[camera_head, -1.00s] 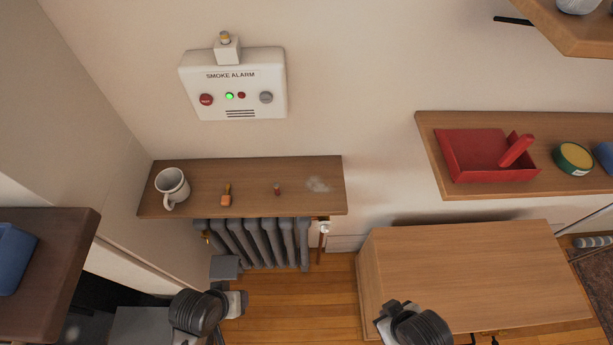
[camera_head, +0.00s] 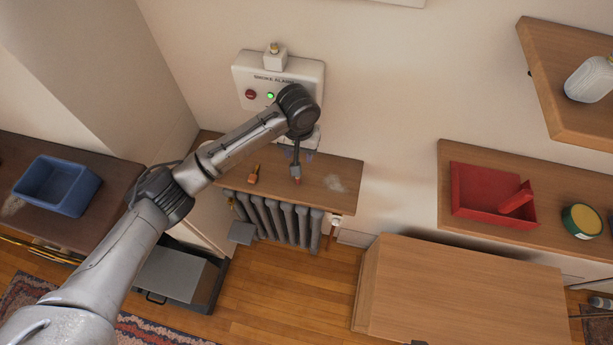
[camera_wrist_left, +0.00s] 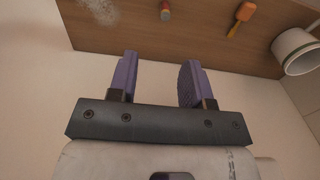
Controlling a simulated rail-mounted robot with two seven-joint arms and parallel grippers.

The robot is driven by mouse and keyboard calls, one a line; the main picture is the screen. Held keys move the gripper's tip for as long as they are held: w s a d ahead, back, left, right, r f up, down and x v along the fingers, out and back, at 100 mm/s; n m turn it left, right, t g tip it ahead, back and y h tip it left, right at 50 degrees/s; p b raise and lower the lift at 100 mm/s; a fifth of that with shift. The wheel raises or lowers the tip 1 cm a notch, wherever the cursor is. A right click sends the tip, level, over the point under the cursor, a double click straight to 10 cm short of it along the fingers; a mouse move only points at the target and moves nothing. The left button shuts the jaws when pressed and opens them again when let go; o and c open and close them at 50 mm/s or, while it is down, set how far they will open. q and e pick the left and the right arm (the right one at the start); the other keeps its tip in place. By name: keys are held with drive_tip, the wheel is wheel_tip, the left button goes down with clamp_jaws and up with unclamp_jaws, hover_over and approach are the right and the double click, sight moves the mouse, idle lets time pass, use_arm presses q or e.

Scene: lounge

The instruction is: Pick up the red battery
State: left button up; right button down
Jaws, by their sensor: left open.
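The red battery (camera_head: 297,178) stands small on the wooden shelf above the radiator. It also shows at the top of the left wrist view (camera_wrist_left: 165,13), beyond my fingertips. My left gripper (camera_head: 297,154) is over the wall side of the shelf, close to the battery in the head view and partly hidden by my own arm. In the left wrist view my gripper's purple fingers (camera_wrist_left: 160,65) are spread with nothing between them. The battery is apart from them. My right gripper is not in view.
The smoke alarm (camera_head: 244,78) is on the wall behind my wrist. A whitish dusty patch (camera_head: 335,184) lies right of the battery.

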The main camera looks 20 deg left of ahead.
use_arm(q)
hover_over(298, 179)
drive_tip(key=w, duration=0.1)
wheel_tip(298, 179, down, 8)
drive_tip(key=shift+d+r+b, duration=0.1)
drive_tip(key=shift+b, duration=0.3)
drive_tip(key=f, duration=0.4)
drive_tip(key=shift+s+a+f+b, duration=0.1)
drive_tip(key=shift+s+a+b, duration=0.1)
drive_tip(key=shift+a+b, duration=0.1)
drive_tip(key=shift+f, duration=0.55)
clamp_jaws()
